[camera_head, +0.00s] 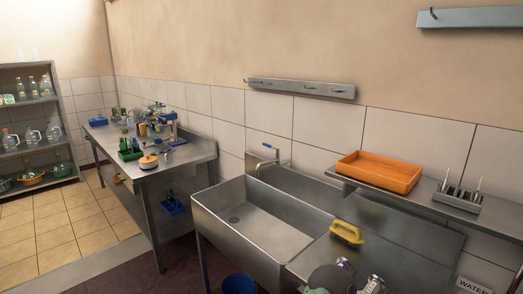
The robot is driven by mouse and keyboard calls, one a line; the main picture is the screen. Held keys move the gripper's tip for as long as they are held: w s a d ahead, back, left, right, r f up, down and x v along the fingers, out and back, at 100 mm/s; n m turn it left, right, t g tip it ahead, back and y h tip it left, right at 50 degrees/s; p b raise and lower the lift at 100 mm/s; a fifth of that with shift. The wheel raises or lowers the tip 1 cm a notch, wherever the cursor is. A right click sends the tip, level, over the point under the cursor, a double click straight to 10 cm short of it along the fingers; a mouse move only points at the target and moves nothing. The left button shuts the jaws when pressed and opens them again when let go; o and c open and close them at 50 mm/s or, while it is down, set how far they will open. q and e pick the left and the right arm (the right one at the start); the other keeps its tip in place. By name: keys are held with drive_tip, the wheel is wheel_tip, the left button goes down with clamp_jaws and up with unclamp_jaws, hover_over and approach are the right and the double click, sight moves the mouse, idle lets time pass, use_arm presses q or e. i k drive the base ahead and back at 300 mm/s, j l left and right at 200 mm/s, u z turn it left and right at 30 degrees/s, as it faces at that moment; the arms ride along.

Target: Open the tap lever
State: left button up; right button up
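The tap (280,156) is a thin metal fixture at the back of the steel sink (240,212), against the tiled wall. Its bent spout reaches out toward the basin. A small lever (267,146) with a bluish tip sticks out at the top left of the tap. The lever is too small here to tell its exact setting. I see no water running from the spout. The sink basin looks empty, with a dark drain in its floor.
A yellow-handled brush (347,232) lies on the sink's right drainboard. Dark round and metallic items (332,279) crowd the bottom edge, partly cut off. An orange tray (378,172) sits on the wall shelf. A cluttered steel table (185,156) stands left, a blue bucket (238,284) below.

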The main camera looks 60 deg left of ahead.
sight(277, 149)
drive_tip(key=j+u, duration=0.5)
drive_tip(key=u, duration=0.25)
drive_tip(key=i+j+u, duration=0.15)
drive_tip(key=u, duration=0.2)
drive_tip(key=i+j+u, duration=0.1)
drive_tip(key=j, duration=0.35)
drive_tip(key=i+j, duration=0.3)
drive_tip(key=i+j+u, duration=0.15)
drive_tip(key=j, duration=0.35)
drive_tip(key=i, duration=0.1)
